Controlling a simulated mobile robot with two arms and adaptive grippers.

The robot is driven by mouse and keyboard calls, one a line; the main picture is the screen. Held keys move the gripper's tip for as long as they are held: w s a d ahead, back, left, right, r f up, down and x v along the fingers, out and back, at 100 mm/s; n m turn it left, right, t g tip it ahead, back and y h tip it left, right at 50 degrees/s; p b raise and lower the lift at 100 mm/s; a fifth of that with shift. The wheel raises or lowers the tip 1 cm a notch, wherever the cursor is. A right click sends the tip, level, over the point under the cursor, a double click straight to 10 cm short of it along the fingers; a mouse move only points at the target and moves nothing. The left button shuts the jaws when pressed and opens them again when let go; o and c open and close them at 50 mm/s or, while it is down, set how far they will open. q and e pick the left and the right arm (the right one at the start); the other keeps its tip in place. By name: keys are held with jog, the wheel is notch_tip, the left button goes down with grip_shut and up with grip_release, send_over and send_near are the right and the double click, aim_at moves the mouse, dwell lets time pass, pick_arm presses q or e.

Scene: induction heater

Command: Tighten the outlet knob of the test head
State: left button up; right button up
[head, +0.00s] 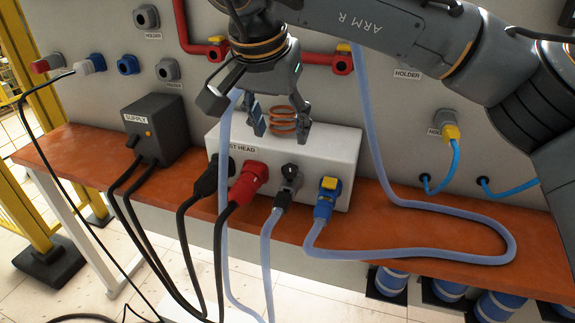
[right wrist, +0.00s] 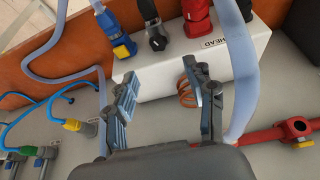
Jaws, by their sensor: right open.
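The white test head (head: 338,150) stands on the orange bench with a copper coil (head: 282,127) behind it. Its front carries a black plug (head: 215,178), a red plug (head: 248,182), a grey fitting with a dark knob (head: 290,171) and a blue fitting with a yellow knob (head: 329,184). I cannot tell which knob is the outlet's. My right gripper (head: 281,130) is open and empty above the box, its fingers either side of the coil in the picture. The right wrist view shows the open fingers, the dark knob (right wrist: 158,43) and the yellow knob (right wrist: 122,51). My left gripper is out of view.
A black supply box (head: 157,130) with cables stands left on the bench (head: 75,150). Translucent hoses (head: 440,254) loop over the bench's right part and past my gripper. Red pipes (head: 342,58) and holders (head: 445,120) are on the wall behind.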

aim_at(290, 168)
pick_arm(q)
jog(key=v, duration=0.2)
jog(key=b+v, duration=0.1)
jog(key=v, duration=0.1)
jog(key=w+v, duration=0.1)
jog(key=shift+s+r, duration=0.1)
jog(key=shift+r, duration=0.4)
pick_arm(e)
jog(key=x, duration=0.9)
jog(key=shift+d+f, duration=0.1)
jog(key=shift+f, duration=0.35)
grip_shut()
jog(key=m+g+h+p, duration=0.1)
jog(key=m+p, duration=0.1)
jog(key=m, duration=0.2)
jog(key=shift+w+p, duration=0.1)
jog(key=shift+p, duration=0.3)
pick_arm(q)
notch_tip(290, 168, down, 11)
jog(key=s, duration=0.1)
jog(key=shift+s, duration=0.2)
pick_arm(e)
grip_release()
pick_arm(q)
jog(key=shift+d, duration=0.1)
